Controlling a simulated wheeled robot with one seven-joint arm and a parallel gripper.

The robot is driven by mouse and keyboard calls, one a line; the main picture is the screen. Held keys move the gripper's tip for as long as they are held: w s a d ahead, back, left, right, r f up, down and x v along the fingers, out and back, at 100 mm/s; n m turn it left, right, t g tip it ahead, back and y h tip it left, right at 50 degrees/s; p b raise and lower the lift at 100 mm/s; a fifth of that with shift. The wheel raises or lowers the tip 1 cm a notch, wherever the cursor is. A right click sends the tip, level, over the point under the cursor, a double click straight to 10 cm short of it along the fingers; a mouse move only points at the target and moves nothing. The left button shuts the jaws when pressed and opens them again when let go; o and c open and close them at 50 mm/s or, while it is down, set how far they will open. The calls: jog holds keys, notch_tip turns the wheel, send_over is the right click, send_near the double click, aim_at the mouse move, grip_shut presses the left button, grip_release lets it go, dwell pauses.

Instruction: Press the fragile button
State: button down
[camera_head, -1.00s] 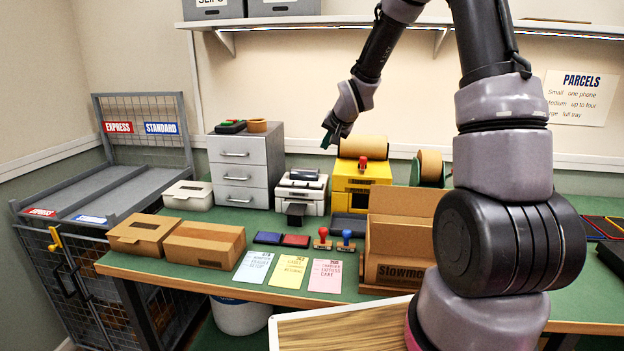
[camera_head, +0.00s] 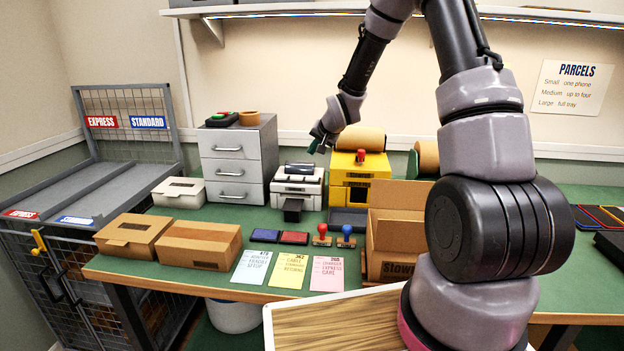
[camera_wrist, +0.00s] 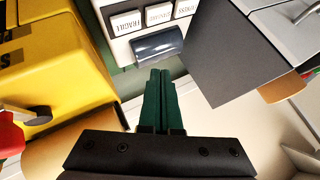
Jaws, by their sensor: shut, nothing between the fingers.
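The fragile button (camera_wrist: 127,22) is a white key with an upside-down FRAGILE label in the wrist view. It sits on a white label printer (camera_head: 297,190), beside the standard button (camera_wrist: 158,13) and the express button (camera_wrist: 184,7). The printer has a dark roller (camera_wrist: 158,44) along its edge. My gripper (camera_wrist: 160,73) has dark green fingers, shut together and empty. Its tips appear just short of the roller in the wrist view and apart from the buttons. In the head view my gripper (camera_head: 318,143) hangs above the printer. The button labels are too small to read there.
A yellow machine (camera_head: 352,175) with a brown roll and red knob stands right of the printer. A grey drawer cabinet (camera_head: 235,165) stands to its left. Ink pads, stamps and coloured cards lie in front. An open cardboard box (camera_head: 395,220) is at front right.

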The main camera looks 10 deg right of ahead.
aim_at(313, 179)
jog(key=shift+f, duration=3.4)
jog(key=shift+f, duration=0.4)
jog(key=shift+f, duration=0.45)
jog(key=shift+r, duration=0.85)
jog(key=shift+r, duration=2.55)
